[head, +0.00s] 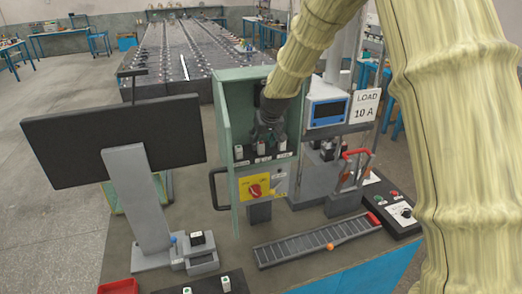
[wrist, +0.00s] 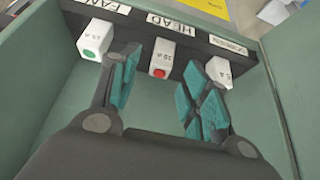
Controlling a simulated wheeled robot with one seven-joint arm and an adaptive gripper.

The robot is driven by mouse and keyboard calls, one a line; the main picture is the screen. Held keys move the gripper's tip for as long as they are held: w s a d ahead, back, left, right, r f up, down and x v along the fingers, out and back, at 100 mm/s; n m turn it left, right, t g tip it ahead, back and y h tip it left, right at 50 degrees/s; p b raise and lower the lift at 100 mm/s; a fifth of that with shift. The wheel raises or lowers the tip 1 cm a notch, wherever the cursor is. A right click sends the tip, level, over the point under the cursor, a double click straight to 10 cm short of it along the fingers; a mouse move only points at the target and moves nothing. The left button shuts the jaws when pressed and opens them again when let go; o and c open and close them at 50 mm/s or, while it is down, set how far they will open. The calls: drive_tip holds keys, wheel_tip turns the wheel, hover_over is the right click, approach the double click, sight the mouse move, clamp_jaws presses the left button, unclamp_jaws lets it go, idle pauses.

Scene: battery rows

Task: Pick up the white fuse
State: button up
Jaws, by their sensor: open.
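Three whitish fuses sit in a row on a dark labelled strip in a green box (head: 224,130). In the wrist view, the left fuse (wrist: 94,39) has a green dot and is by the label FAN. The middle fuse (wrist: 161,57) has a red dot and is by HEAD. The right fuse (wrist: 218,70) is partly hidden by a finger, and I see no coloured dot on it. My gripper (wrist: 165,85) is open and empty, its teal-padded fingers appearing on either side of the middle fuse. In the head view my gripper (head: 267,136) is inside the box, above the row.
The box walls stand close on both sides of my gripper. A yellow panel with a red knob (head: 255,190) is below the fuse row. A monitor (head: 115,140) stands left, a blue-framed meter (head: 327,112) right. A grey ribbed track (head: 315,240) lies in front.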

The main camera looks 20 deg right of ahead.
sight(261, 143)
drive_tip(key=shift+p+x, duration=0.7)
drive_tip(key=shift+x, duration=1)
clamp_jaws()
